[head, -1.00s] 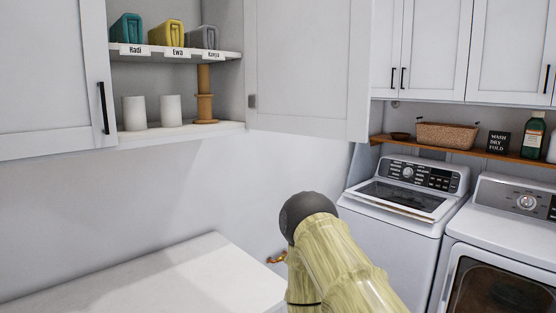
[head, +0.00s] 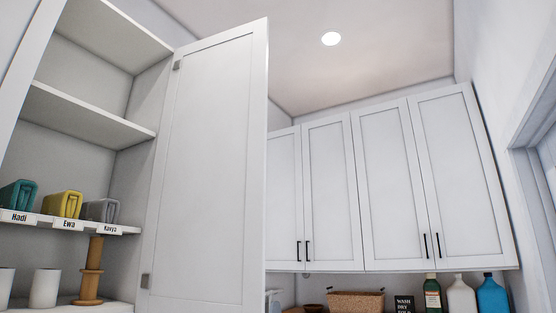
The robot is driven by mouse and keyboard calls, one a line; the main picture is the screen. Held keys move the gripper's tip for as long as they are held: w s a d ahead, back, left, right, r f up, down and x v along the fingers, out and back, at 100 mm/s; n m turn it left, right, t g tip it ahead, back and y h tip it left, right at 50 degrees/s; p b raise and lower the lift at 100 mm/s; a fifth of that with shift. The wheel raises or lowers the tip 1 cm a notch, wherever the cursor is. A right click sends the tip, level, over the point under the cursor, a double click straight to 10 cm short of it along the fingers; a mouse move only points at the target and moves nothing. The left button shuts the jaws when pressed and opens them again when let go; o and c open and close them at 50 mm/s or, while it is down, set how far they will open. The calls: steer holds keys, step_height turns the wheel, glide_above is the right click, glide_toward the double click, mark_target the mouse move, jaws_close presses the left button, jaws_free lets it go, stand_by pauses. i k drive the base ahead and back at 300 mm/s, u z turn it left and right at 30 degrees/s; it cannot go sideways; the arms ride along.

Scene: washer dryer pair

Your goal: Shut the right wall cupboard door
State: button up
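The right wall cupboard door (head: 212,170) is a tall white panel that stands wide open. It is hinged at its left edge on the right side of the open cupboard (head: 60,165), and its inner face with two grey hinges shows. Its free edge points out to the right. No handle shows on this face. My gripper and arm are not in the head view now.
Inside the cupboard a shelf holds teal, yellow (head: 63,204) and grey folded items with name labels. White cylinders (head: 45,288) and a wooden spool (head: 92,272) stand below. Closed wall cupboards (head: 385,185) hang behind, above a basket (head: 356,301) and bottles (head: 461,297).

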mark_target(203, 250)
steer(key=z, duration=0.4)
steer(key=i, duration=3.4)
steer(key=u, duration=3.4)
